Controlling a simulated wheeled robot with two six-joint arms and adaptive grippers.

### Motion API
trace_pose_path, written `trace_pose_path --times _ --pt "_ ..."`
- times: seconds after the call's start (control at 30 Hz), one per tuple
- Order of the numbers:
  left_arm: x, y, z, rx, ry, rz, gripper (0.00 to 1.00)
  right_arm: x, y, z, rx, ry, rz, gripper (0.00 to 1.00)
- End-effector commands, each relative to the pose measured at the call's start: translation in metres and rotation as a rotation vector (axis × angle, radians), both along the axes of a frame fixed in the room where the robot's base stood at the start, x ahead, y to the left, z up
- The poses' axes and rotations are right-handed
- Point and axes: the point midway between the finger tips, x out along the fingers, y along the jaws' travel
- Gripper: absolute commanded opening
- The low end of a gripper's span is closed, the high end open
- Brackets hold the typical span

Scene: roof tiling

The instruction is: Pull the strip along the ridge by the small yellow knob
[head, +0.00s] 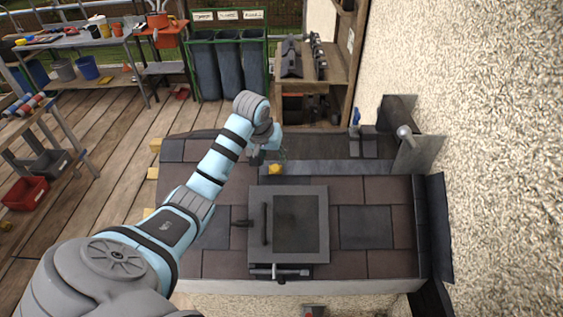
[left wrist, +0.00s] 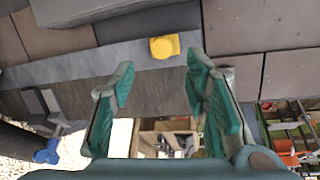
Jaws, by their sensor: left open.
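The small yellow knob (head: 275,169) sits at the left end of a long flat grey strip (head: 345,167) lying along the ridge of the tiled roof. In the left wrist view the knob (left wrist: 164,46) shows uncovered on the strip (left wrist: 100,62), just beyond the fingertips and between them in the picture. My left gripper (head: 268,157) hangs by the ridge close to the knob. Its green-padded fingers (left wrist: 160,72) are spread wide with nothing between them. Contact with the knob does not show. My right gripper is not seen.
A roof window (head: 258,212) sits in the middle of the tiles. Bins (head: 228,65) and workbenches (head: 75,42) are farther back.

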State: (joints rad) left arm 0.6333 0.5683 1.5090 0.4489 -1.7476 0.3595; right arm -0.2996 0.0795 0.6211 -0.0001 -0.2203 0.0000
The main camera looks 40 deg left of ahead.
Motion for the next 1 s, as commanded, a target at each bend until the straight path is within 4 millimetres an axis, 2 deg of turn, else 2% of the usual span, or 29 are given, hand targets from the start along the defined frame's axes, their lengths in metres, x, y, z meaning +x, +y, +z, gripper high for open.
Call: trace_pose_path --times 0.1,0.2,0.37,0.57,0.7,0.83,1.0 --pt "0.018 0.003 -0.033 -0.004 0.010 0.004 0.42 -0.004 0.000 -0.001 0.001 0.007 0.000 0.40" --pt "0.033 0.005 -0.049 -0.004 0.012 0.004 0.42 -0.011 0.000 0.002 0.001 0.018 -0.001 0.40" --pt "0.043 0.004 -0.062 0.000 0.012 -0.002 0.42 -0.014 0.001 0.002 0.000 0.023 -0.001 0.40" --pt "0.044 0.004 -0.064 -0.001 0.016 -0.001 0.42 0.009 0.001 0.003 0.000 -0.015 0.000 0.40" --pt "0.043 0.005 -0.064 -0.002 0.017 -0.001 0.23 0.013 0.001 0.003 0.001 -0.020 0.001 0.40" --pt "0.043 0.005 -0.064 -0.002 0.017 0.000 0.02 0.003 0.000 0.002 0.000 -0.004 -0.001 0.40" --pt "0.043 0.005 -0.064 -0.002 0.017 0.000 0.00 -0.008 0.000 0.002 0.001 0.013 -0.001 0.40"
